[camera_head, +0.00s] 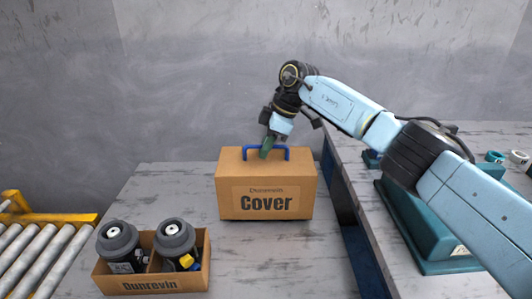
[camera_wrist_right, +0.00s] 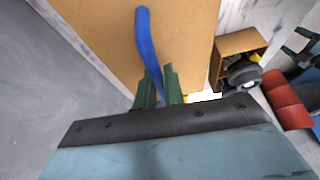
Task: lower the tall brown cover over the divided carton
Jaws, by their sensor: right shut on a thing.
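The tall brown cover (camera_head: 265,187), printed "Cover", stands upright at the back of the grey table in the head view. A blue handle (camera_head: 283,150) arches over its top. My right gripper (camera_head: 266,150) is shut on this handle; its green fingers (camera_wrist_right: 158,88) straddle the blue handle in the wrist view. Whether the cover touches the table is hard to tell. The divided carton (camera_head: 150,285) sits at the front left of the table, open on top, with two dark grey motors (camera_head: 118,245) in its compartments. It also shows in the right wrist view (camera_wrist_right: 240,42). My left gripper is not in view.
A roller conveyor (camera_head: 40,258) with a yellow frame lies at the far left. A second table on the right holds a teal case (camera_head: 440,240) and small rings (camera_head: 518,157). A grey wall stands behind. Table space between cover and carton is clear.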

